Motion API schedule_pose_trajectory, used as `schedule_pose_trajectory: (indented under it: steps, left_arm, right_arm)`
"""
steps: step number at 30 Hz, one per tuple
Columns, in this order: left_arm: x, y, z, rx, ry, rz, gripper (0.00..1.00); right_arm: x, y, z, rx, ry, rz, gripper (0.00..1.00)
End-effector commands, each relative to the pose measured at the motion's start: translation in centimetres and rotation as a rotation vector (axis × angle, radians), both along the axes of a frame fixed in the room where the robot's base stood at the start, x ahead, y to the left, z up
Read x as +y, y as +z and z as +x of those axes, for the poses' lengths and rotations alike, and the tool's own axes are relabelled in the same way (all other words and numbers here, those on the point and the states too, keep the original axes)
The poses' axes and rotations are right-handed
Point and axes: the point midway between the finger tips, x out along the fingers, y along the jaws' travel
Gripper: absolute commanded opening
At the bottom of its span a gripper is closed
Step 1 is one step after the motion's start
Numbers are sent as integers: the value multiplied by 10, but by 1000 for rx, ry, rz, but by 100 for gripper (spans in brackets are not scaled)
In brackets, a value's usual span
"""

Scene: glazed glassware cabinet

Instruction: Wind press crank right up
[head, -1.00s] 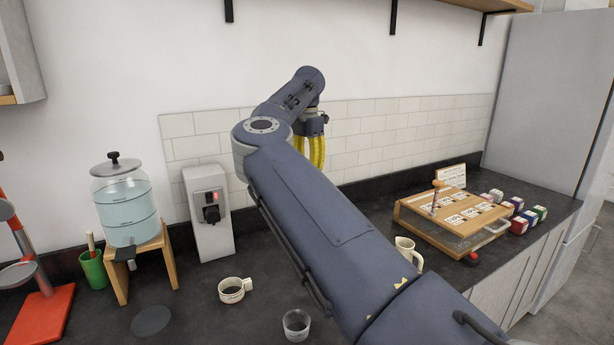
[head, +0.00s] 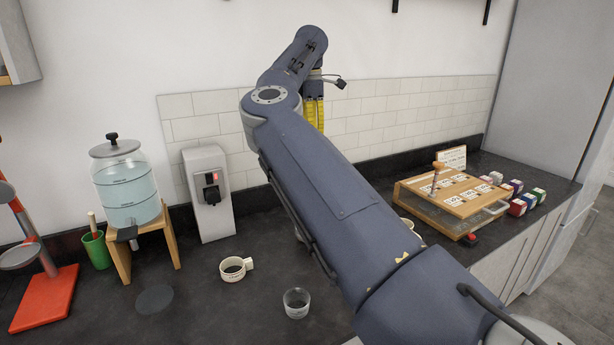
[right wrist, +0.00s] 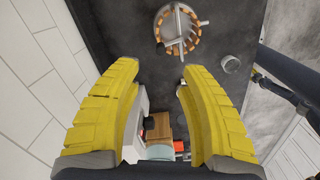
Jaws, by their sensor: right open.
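In the right wrist view, what looks like the press is a round ring of brown wooden slats (right wrist: 163,38) with grey metal bars (right wrist: 180,42) crossing its top. It stands on the dark counter beyond my right fingertips, apart from them. Which bar is the crank I cannot tell. In the head view I cannot make the press out; my right arm covers the middle of the counter. My right gripper (head: 314,112) is raised before the tiled wall, its yellow fingers pointing down. In the right wrist view it is open and empty (right wrist: 160,85). My left gripper is not in view.
A white machine (head: 205,222), a water dispenser (head: 127,195), a green cup (head: 98,250), a small mug (head: 233,269) and a glass (head: 296,303) stand on the left half of the counter. A wooden box (head: 420,206) stands at right. A red stand (head: 45,300) is far left.

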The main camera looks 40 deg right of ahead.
Motion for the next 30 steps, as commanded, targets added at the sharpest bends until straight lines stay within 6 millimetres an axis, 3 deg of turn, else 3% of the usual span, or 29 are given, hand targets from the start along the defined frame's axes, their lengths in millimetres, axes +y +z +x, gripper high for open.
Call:
schedule_pose_trajectory:
  steps: [9,15,21,30]
  left_arm:
    - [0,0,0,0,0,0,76]
    - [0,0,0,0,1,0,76]
    - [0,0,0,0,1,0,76]
    - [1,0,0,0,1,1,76]
  right_arm:
    - [5,13,2,-29,-662,0,41]
    - [11,15,6,-40,-1003,13,41]
    - [15,15,7,-43,-1204,24,41]
    - [16,1,8,-42,-1276,25,41]
